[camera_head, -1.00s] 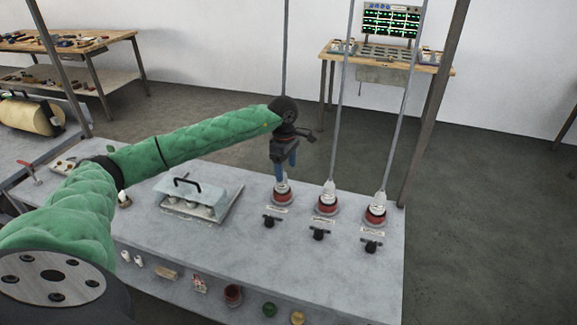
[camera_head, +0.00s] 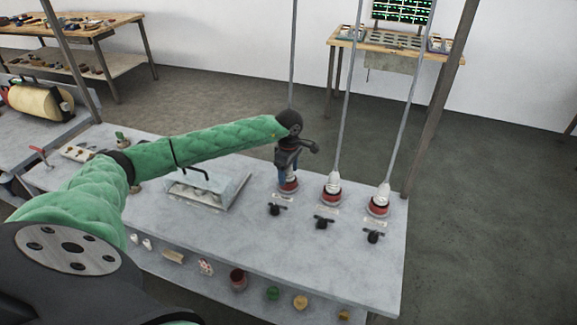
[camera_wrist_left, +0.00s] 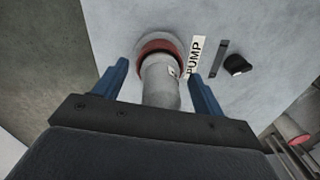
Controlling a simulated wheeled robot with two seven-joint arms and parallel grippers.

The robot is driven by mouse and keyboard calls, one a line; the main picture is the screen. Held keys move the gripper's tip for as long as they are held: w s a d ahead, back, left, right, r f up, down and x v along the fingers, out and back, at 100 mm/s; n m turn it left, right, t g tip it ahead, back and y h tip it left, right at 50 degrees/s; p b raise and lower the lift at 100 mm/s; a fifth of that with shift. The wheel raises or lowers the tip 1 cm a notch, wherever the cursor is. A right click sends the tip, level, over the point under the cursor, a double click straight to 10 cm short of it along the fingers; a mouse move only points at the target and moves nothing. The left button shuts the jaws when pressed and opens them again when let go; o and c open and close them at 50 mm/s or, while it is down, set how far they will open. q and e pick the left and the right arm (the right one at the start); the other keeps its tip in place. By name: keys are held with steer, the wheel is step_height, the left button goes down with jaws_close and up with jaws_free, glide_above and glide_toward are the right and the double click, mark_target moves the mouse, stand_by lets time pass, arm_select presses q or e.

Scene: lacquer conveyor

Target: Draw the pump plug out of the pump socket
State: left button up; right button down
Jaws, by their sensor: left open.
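The pump plug (camera_wrist_left: 161,82) is a pale grey cylinder seated in the pump socket (camera_wrist_left: 146,46), which has a red ring and a grey collar. A white label reading PUMP (camera_wrist_left: 194,57) lies beside it. My left gripper (camera_wrist_left: 159,71) is open, with one blue finger on each side of the plug and gaps visible to both sides. In the head view my left gripper (camera_head: 287,173) points down over the leftmost red socket (camera_head: 289,187) and hides most of its plug. My right gripper is not in view.
Two more plugs stand in red sockets to the right, a middle one (camera_head: 332,184) and a right one (camera_head: 381,193), with cables rising from them. Black knobs (camera_head: 324,222) sit in front. A hinged cover (camera_head: 222,188) lies to the left on the grey bench (camera_head: 240,235).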

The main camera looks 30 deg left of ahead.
arm_select(q)
steer(key=c, duration=1.2)
steer(key=shift+o, duration=0.2)
steer(key=shift+r+p, duration=0.65)
steer(key=shift+r, duration=2.3)
steer(key=shift+r, duration=0.15)
steer(key=shift+r, duration=1.4)
